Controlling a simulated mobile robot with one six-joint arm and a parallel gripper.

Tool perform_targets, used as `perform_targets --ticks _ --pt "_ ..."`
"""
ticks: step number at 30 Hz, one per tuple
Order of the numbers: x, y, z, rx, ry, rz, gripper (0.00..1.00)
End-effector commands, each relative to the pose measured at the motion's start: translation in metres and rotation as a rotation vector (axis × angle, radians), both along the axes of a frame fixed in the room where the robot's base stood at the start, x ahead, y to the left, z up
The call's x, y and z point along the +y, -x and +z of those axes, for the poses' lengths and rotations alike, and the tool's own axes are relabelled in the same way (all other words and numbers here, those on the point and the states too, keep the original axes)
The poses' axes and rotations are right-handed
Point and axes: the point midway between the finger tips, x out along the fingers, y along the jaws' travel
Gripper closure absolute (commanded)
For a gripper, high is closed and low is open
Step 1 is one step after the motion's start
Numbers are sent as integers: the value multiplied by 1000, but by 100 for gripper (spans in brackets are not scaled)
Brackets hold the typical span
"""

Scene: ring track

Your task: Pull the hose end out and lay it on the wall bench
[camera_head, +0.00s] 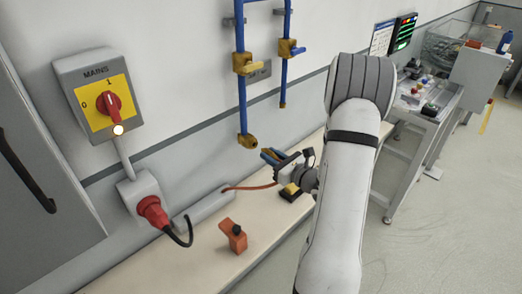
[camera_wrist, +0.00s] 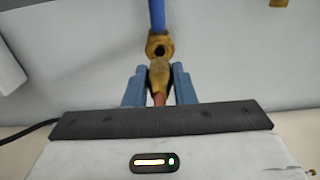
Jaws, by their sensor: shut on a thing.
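My gripper (camera_wrist: 159,86) is shut on the brass hose end (camera_wrist: 160,75), which sits between its two blue fingers with the orange hose trailing below it. Just beyond its tip, the brass socket (camera_wrist: 158,45) at the foot of the blue pipe (camera_wrist: 157,14) shows a dark opening. The hose end looks out of the socket, though the tip overlaps its lower rim in this view. In the head view, my gripper (camera_head: 268,156) is right of the socket (camera_head: 247,141), above the bench. The orange hose (camera_head: 250,187) runs to a grey wall box. The wall bench (camera_head: 205,262) is beige.
A dark and yellow item (camera_head: 290,192) lies below my gripper. The red plug (camera_head: 152,211) and mains switch (camera_head: 104,101) are at left. The bench front has bare room.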

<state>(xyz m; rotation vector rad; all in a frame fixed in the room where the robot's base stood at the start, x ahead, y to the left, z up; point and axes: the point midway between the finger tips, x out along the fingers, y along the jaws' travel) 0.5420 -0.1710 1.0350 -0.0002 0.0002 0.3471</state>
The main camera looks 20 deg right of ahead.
Motion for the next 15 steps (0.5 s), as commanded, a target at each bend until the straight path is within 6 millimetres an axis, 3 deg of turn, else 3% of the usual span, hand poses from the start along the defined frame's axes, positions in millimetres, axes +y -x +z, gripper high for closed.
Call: perform_targets --ticks 15 --pt "-6 17 0 0 0 1 100"
